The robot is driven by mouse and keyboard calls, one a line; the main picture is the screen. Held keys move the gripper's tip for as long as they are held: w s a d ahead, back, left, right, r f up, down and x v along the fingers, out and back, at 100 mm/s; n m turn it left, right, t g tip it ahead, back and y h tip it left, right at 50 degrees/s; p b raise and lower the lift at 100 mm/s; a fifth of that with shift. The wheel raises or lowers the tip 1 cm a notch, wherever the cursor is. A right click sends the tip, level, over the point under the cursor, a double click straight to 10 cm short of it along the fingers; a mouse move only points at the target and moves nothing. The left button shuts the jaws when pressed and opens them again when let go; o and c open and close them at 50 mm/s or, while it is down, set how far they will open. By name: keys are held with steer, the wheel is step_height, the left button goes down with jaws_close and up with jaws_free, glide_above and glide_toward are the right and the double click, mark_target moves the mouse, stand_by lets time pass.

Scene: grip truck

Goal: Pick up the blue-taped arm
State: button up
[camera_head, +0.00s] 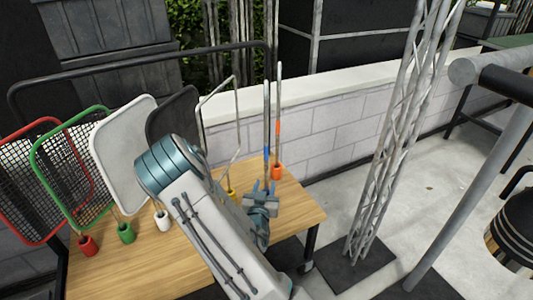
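The blue-taped arm (266,125) is a thin, upright grey rod with a blue band around its lower part. It stands at the right end of the wooden cart top (185,262). My gripper (264,186) is low in front of the rod's foot, its fingers pointing up and away in the picture. The two fingers look spread, with the rod's lower end appearing between or just behind them. I cannot tell whether they touch it. The rod's foot and holder are hidden by my gripper.
An orange-taped rod (279,110) stands close on the right in an orange holder (276,172). Red (30,170), green (62,170) and white (118,140) framed panels stand left. A lattice tower (390,130) rises right of the cart. A low block wall (330,125) runs behind.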

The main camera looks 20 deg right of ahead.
mark_target(266, 172)
steer(key=x, duration=0.8)
steer(key=shift+w+a+b, duration=0.25)
steer(key=shift+w+b, duration=0.05)
steer(key=shift+b, duration=0.1)
steer(key=shift+r, duration=0.1)
jaws_close()
